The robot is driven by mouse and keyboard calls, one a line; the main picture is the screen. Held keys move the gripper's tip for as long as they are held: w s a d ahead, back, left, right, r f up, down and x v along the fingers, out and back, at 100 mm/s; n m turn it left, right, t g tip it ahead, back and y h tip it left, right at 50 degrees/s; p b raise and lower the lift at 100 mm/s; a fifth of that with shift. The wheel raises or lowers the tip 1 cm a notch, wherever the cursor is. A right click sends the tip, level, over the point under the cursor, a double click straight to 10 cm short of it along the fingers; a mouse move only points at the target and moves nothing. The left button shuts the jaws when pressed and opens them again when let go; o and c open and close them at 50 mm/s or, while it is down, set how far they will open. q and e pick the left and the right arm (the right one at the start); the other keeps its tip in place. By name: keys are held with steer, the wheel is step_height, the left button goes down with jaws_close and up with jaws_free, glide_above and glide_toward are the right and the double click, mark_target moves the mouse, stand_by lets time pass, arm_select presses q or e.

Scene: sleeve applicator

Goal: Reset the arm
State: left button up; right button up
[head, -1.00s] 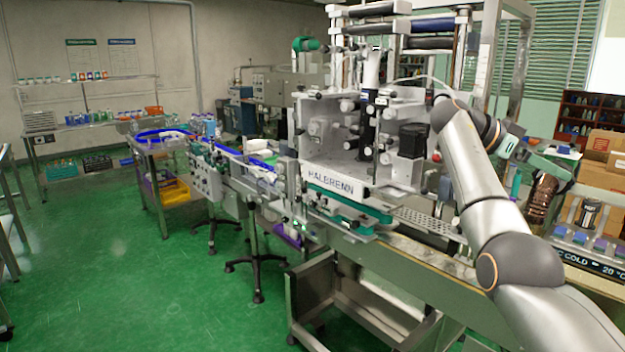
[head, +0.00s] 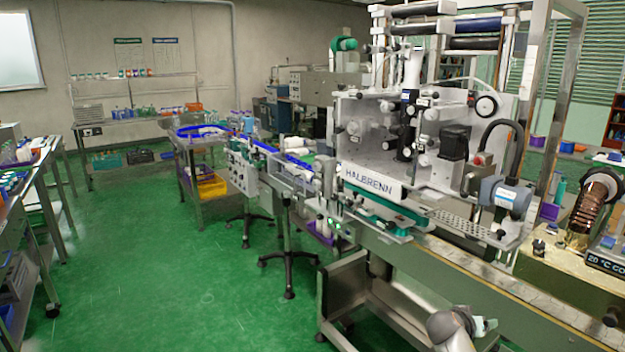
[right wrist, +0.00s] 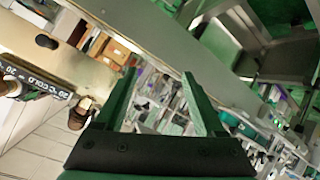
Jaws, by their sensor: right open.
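My right arm shows at the bottom of the head view, and its small greenish gripper (head: 487,326) sits low in front of the sleeve applicator's (head: 385,188) bench, apart from the machine. In the right wrist view the two green fingers of my right gripper (right wrist: 159,78) are spread apart with nothing between them. The applicator, a grey machine labelled HALBRENN, stands right of centre in the head view. My left arm and gripper are not in view.
A conveyor (head: 262,160) runs from the machine toward a steel table at the left. A steel frame (head: 350,300) stands under the bench near my right gripper. A brown coil (head: 590,215) stands at the bench's right. Green floor (head: 180,270) is open at the left.

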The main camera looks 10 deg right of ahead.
steer(key=s+a+f+n+t+y, duration=0.1)
steer(key=s+a+f+n+y, duration=0.1)
steer(key=s+a+f, duration=0.3)
steer(key=s+a+f+n+t+y, duration=0.15)
steer(key=a+f, duration=0.25)
steer(key=f, duration=0.4)
steer(key=s+a+f+n+y, duration=0.2)
steer(key=s+a+f+y, duration=0.1)
steer(key=s+a, duration=0.4)
steer(key=s+a+f+n+y, duration=0.2)
steer(key=s+a+f+y, duration=0.1)
steer(key=s+a, duration=0.4)
steer(key=s+y, duration=0.1)
steer(key=s, duration=0.2)
steer(key=shift+s+a+f, duration=0.2)
steer(key=shift+s+f, duration=0.15)
steer(key=shift+t+y, duration=0.25)
steer(key=shift+y, duration=0.7)
steer(key=s+a, duration=0.1)
steer(key=s, duration=0.1)
steer(key=s+a+r, duration=0.1)
steer(key=s+a, duration=0.1)
steer(key=s, duration=0.1)
steer(key=s+a+r, duration=0.1)
steer(key=s+a, duration=0.1)
steer(key=shift+s, duration=0.3)
steer(key=shift+c, duration=0.3)
